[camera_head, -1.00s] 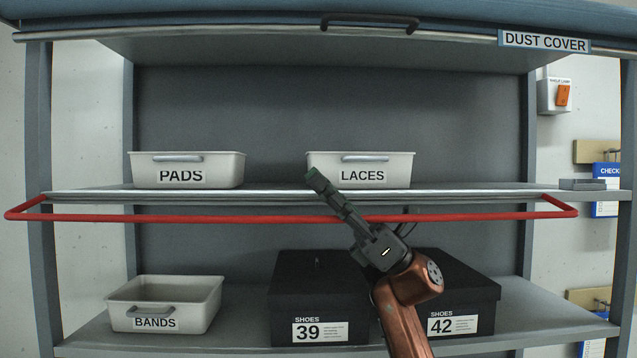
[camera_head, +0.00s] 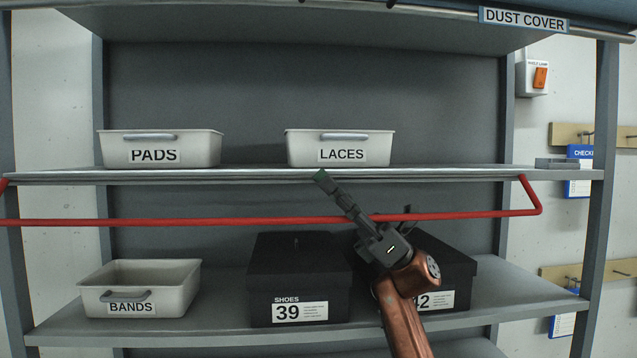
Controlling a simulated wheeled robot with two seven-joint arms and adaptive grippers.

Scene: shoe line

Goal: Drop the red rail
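The red rail (camera_head: 240,221) runs across the front of the shelf unit, hanging below the edge of the middle shelf, its right end bent up to the shelf edge. Its left end reaches the picture's left edge. My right gripper (camera_head: 362,192) is at the rail right of centre, with one dark green-tipped finger pointing up left in front of the shelf edge and another part near the rail. The gripper overlaps the rail in the picture; I cannot tell whether it touches it or how far its fingers are apart. My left gripper is not in view.
The middle shelf (camera_head: 250,175) carries the PADS bin (camera_head: 190,147) and the LACES bin (camera_head: 375,140). Below stand the BANDS bin (camera_head: 170,285), the shoe box 39 (camera_head: 290,270) and the shoe box 42 (camera_head: 460,270), partly behind my arm. The dust cover (camera_head: 420,12) is raised above.

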